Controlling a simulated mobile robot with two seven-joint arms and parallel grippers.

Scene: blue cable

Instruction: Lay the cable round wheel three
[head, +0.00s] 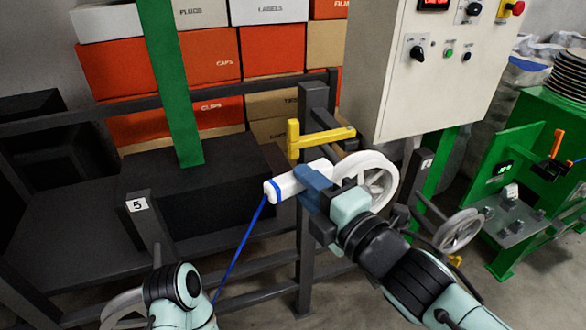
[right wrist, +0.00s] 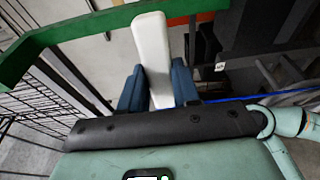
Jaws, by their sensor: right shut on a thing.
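The blue cable (head: 240,243) runs taut from a white end piece (head: 284,184) down to the lower left, where my left arm hides it. My right gripper (head: 314,184) is shut on the white end piece, beside a grey spoked wheel (head: 378,166). In the right wrist view the white end piece (right wrist: 152,50) stands between the blue fingers, and the cable (right wrist: 235,99) runs off right. Another wheel (head: 460,230) is at the right; part of one (head: 118,306) shows at lower left. No number three is readable. My left gripper is out of view.
A yellow bracket (head: 318,139) sits on the dark post just behind the right gripper. A control cabinet (head: 430,70) hangs above. A post labelled 5 (head: 138,205) stands left. A green column (head: 172,85) and shelved boxes (head: 190,70) are behind.

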